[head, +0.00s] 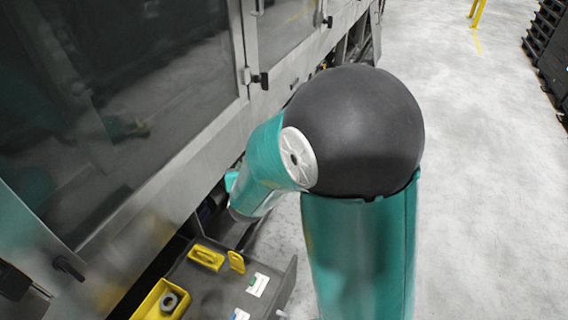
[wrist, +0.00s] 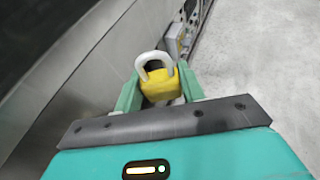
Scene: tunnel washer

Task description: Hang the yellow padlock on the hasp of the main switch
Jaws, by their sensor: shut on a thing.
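In the wrist view my gripper (wrist: 160,86) is shut on the yellow padlock (wrist: 160,84). The padlock has a yellow body and a pale, thick shackle that points up and away from the jaws. Beyond it, along the machine's side, is a small grey box (wrist: 175,38) with a bit of yellow by it; I cannot tell whether this is the main switch, and no hasp can be made out. The padlock is apart from that box. In the head view my arm hides the gripper and padlock.
The machine's steel side with dark windows (head: 120,90) runs along the left. A grey tray (head: 215,292) at lower left holds yellow pieces (head: 206,257), a yellow bin (head: 150,300) with a grey ring, and white cards (head: 258,284).

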